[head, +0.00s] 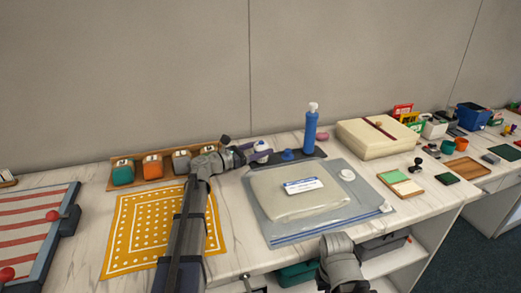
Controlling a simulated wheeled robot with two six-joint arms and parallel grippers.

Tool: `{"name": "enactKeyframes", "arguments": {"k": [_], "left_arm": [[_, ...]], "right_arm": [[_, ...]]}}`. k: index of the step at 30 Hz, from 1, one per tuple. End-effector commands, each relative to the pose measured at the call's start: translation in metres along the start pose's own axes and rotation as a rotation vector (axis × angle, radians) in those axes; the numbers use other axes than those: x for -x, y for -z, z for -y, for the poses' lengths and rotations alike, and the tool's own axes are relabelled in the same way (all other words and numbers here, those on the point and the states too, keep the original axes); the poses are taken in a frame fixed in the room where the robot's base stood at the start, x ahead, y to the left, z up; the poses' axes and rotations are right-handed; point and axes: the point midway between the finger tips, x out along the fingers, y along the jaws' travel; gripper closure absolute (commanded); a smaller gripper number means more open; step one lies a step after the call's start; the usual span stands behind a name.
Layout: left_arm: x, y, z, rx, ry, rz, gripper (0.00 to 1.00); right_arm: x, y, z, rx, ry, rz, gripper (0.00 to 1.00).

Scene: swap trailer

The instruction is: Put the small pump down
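My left gripper (241,156) is over the back of the counter, at the left end of a dark mat (318,154). Its fingers are small and partly hidden, and I cannot tell whether they are open or shut. A small white and blue piece (261,146) shows right beside the fingertips; I cannot tell whether it is held or is the small pump. A blue cylinder with a white top (310,130) stands upright on the mat, apart from the gripper. A low blue piece (288,155) sits left of it. My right arm shows at the bottom, its gripper not visible.
A clear bag with a folded beige item (300,192) lies in front of the mat. A yellow dotted cloth (145,228) lies left, below a wooden strip with several colored blocks (153,167). A beige box (375,139) stands right of the mat. The wall is close behind.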

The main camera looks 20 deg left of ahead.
Motion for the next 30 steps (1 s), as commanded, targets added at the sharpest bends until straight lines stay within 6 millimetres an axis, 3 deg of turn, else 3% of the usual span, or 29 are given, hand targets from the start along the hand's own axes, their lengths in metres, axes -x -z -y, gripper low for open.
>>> {"name": "enactKeyframes", "arguments": {"k": [6,16,30], "left_arm": [[0.0,0.0,0.0,0.0,0.0,0.0,0.05],[0.002,-0.005,0.0,0.0,0.0,0.0,0.05],[0.091,-0.003,0.001,0.0,-0.003,0.0,0.05]], "right_arm": [[0.0,0.0,0.0,0.0,0.0,0.0,1.0],[0.005,0.0,-0.001,0.0,0.0,0.0,1.0],[0.003,0.0,0.0,0.0,0.0,0.0,1.0]]}}
